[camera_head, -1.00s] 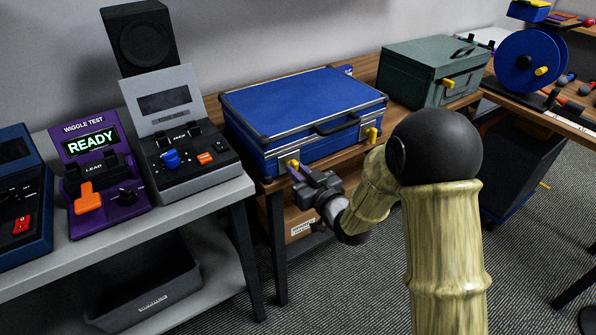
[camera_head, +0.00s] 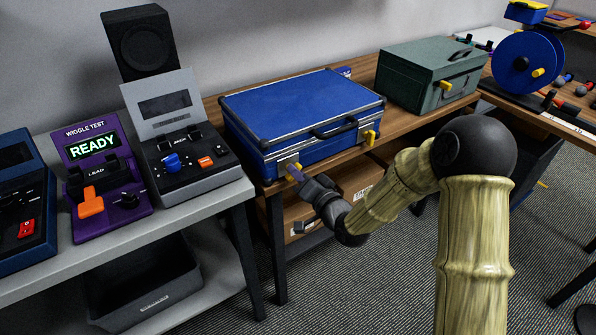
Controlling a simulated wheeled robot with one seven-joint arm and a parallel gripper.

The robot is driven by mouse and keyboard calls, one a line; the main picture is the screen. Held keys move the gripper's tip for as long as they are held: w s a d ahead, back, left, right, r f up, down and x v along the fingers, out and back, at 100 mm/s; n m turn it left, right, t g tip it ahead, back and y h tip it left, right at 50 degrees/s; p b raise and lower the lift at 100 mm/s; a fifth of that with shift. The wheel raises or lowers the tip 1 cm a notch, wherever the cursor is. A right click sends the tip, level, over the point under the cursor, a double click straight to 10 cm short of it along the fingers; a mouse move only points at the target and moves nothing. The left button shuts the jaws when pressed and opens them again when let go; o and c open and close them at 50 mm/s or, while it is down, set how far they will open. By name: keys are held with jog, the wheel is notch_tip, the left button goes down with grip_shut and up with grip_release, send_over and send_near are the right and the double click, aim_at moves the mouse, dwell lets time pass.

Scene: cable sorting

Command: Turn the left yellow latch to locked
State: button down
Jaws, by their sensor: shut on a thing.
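A blue case (camera_head: 305,108) with metal edges lies shut on a wooden bench. Its left yellow latch (camera_head: 297,168) is on the front face near the left corner, and only a small part of it shows. My gripper (camera_head: 298,176) is at this latch and shut on it; the fingers hide most of it, so I cannot tell its exact angle. The right yellow latch (camera_head: 369,137) is on the same front face, clear of my gripper. A dark handle (camera_head: 335,128) sits between the two latches.
A green box (camera_head: 432,75) with a yellow latch stands right of the case. A grey table (camera_head: 170,235) at left holds a purple tester (camera_head: 97,185) reading READY and a grey console (camera_head: 190,160). Cardboard boxes (camera_head: 360,180) sit under the bench.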

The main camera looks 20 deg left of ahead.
jog(key=shift+d+f+m+p, duration=0.1)
jog(key=shift+m+p, duration=0.8)
jog(key=shift+m, duration=1.25)
jog(key=shift+f+m+p, duration=0.1)
jog(key=shift+m+p, duration=0.75)
jog(key=shift+m, duration=1.3)
jog(key=c, duration=1.4)
grip_release()
